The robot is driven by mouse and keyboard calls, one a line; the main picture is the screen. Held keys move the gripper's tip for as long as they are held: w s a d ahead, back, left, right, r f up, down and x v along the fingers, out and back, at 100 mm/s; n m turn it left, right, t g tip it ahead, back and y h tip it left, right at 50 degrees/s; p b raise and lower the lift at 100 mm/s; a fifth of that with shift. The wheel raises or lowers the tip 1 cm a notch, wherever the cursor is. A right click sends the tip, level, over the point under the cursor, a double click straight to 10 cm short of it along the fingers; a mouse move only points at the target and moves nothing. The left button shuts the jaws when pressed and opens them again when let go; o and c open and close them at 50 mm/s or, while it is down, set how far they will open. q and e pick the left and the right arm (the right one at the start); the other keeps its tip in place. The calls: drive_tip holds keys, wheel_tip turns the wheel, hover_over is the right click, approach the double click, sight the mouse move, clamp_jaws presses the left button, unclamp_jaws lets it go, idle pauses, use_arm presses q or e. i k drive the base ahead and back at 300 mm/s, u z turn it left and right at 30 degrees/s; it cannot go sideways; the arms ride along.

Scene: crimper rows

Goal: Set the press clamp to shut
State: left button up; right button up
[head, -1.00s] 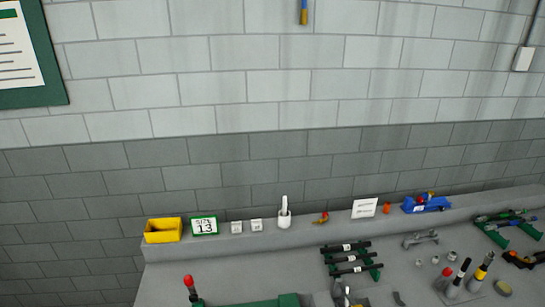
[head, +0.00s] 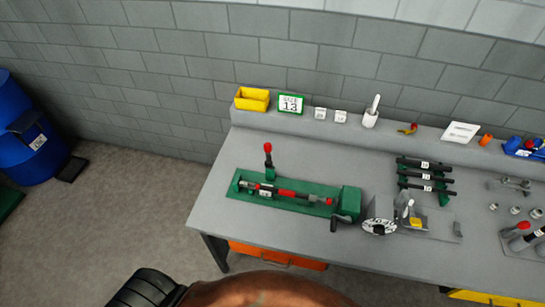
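A green press (head: 236,192) lies along the left part of the grey workbench. A lever with a red knob (head: 268,150) stands roughly upright at its back left edge; I take this for the clamp lever. A rod with red and dark sections (head: 285,193) lies along the press bed. A green block (head: 349,202) with a dark crank handle stands at the right end. I cannot tell from this distance whether the clamp is shut on the rod. Neither of my grippers is in view.
The bench (head: 215,212) has a back ledge carrying a yellow bin (head: 252,100), a "SIZE 13" sign (head: 291,104) and a white mortar (head: 370,119). Right of the press are a round dial (head: 380,227) and a rack of black rods (head: 425,176).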

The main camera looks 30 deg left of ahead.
sight(268, 148)
drive_tip(key=k, duration=0.5)
drive_tip(key=z, duration=1)
drive_tip(key=i, duration=0.65)
drive_tip(key=u, duration=1.5)
